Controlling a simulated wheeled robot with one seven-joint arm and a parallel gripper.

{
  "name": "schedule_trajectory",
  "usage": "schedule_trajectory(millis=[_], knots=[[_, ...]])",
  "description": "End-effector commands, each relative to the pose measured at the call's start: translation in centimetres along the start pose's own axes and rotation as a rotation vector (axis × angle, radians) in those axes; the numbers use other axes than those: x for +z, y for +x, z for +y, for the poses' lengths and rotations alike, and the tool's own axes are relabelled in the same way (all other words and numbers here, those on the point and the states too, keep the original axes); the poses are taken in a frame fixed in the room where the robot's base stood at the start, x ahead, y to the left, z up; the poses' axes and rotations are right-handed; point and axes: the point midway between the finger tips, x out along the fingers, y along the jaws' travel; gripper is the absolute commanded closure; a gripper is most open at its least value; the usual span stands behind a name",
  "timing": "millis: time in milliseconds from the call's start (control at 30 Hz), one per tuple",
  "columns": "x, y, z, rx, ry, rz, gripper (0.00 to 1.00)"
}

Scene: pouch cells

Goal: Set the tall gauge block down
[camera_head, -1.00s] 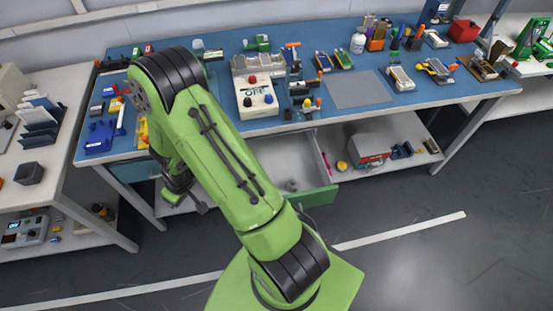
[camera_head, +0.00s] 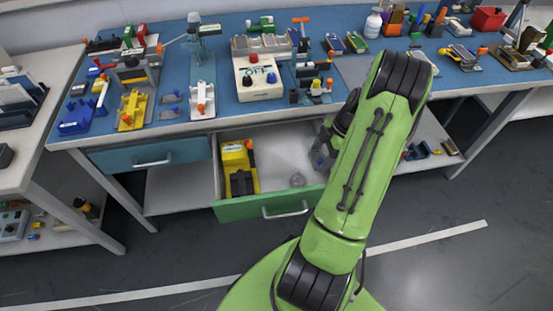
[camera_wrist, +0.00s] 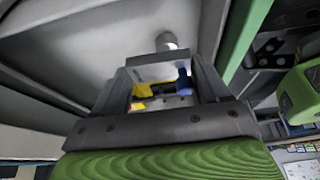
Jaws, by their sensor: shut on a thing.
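My gripper (camera_wrist: 160,88) is shut on the tall gauge block (camera_wrist: 163,72), a plain grey block spanning the gap between the two dark fingers in the wrist view. In the head view my gripper (camera_head: 321,158) is at the right end of the open drawer (camera_head: 258,207), partly behind my arm. The block cannot be made out clearly there. Whether its far end touches anything is not visible.
A yellow fixture (camera_head: 240,182) stands in the drawer's left part. A small grey knob-like piece (camera_head: 297,180) lies near the drawer front. The drawer floor between them is bare. The blue bench top (camera_head: 215,122) above is crowded with fixtures.

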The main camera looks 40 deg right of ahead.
Motion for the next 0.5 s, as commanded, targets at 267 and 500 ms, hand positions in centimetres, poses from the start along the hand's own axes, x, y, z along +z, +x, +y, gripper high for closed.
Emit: schedule_trajectory(millis=[267, 500], knots=[[2.1, 5.0, -0.2, -0.006, -0.007, 0.004, 0.68], [3.7, 8.8, -0.2, -0.005, -0.005, 0.003, 0.68]])
